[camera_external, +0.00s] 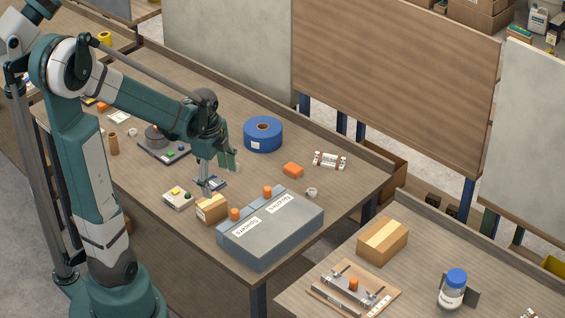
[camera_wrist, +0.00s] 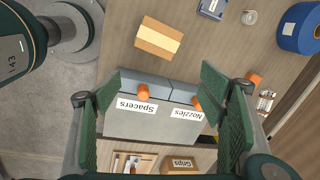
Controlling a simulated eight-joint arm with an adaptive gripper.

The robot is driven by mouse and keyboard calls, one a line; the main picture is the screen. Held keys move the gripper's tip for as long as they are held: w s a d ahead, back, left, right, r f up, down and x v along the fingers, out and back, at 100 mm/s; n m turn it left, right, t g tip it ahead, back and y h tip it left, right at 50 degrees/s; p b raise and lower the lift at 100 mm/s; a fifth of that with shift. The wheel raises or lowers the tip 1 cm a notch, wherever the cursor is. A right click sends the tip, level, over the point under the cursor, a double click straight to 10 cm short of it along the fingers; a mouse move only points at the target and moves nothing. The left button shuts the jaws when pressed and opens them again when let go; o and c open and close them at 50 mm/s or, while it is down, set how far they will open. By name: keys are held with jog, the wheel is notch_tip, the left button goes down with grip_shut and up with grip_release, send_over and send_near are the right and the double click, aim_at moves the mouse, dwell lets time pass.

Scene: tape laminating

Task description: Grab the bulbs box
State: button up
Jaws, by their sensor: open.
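A small cardboard box with a pale tape strip (camera_external: 211,208) lies on the main table, just left of the grey bins. It also shows at the upper middle of the wrist view (camera_wrist: 158,38). No label is readable on it, so I cannot confirm it is the bulbs box. My gripper (camera_external: 216,174) is open and empty, above the table near this box. In the wrist view my gripper's green-padded fingers (camera_wrist: 160,95) are spread wide, with the bins showing between them and the small box beyond the fingertips.
Grey bins labelled Spacers and Nozzles (camera_external: 270,232), with orange knobs, stand close to the small box. A blue tape roll (camera_external: 263,134) stands behind. A larger cardboard box (camera_external: 382,240), labelled Grips in the wrist view (camera_wrist: 178,164), sits on the neighbouring table. Small parts lie around.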

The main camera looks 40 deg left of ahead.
aim_at(211, 201)
jog(key=a+f+m, duration=0.1)
jog(key=f, duration=0.1)
jog(key=a+f+m+g, duration=0.1)
jog(key=a+f+m, duration=0.2)
jog(key=f, duration=0.2)
jog(key=shift+w+a+f+m+g, duration=0.1)
jog(key=shift+w+a+m+g, duration=0.1)
jog(key=shift+m+g, duration=0.15)
jog(key=shift+f, duration=0.15)
jog(key=shift+f+b, duration=0.4)
jog(key=shift+f, duration=0.75)
jog(key=shift+f, duration=0.1)
jog(key=shift+f+b, duration=0.45)
jog(key=shift+f, duration=2.05)
jog(key=c, duration=1)
